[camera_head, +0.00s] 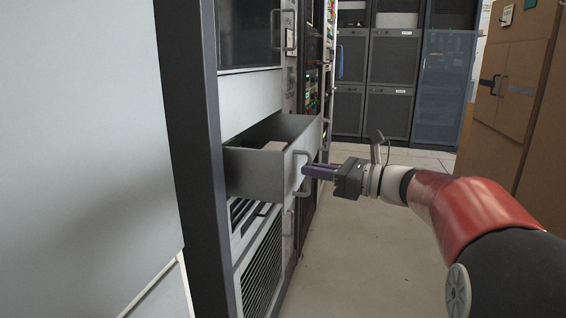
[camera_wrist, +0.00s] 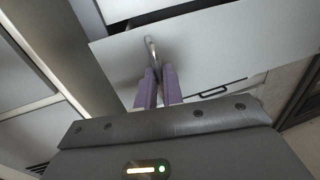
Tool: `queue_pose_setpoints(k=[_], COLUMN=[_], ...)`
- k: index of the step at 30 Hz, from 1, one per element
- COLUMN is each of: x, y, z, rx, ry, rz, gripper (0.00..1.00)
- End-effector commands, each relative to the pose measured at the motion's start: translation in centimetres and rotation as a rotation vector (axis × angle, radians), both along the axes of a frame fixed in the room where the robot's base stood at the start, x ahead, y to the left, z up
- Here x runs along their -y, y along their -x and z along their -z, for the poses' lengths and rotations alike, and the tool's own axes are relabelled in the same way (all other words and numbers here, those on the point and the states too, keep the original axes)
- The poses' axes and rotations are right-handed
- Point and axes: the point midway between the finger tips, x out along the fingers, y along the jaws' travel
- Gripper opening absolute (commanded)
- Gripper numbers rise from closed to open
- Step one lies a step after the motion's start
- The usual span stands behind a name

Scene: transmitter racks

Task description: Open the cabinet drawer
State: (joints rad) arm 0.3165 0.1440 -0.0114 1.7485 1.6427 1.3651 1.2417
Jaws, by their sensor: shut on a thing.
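The cabinet drawer (camera_head: 262,172) is grey and slides out of the rack at the left-centre of the head view. In the wrist view the fingertips (camera_wrist: 158,72) close around the near end of the handle.
The rack's dark upright frame (camera_head: 190,130) and a large pale panel stand at the left. A vented grille (camera_head: 261,268) lies below the drawer. Brown cabinets (camera_head: 515,90) stand at the right and dark racks (camera_head: 390,80) at the back. The aisle floor (camera_head: 350,260) is clear.

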Motion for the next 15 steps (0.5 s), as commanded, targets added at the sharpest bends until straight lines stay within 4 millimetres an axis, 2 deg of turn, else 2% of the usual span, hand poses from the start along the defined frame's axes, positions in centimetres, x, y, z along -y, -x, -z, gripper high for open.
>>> queue_pose_setpoints(k=[1, 6, 15], x=[1.4, 4.9, 8.4], y=[0.4, 1.7, 3.0], z=[-0.2, -0.2, -0.1], rx=[-0.004, -0.002, -0.001], ry=[0.0, 0.0, 0.0], rz=[0.005, 0.004, 0.0], gripper=[0.0, 0.0, 0.0])
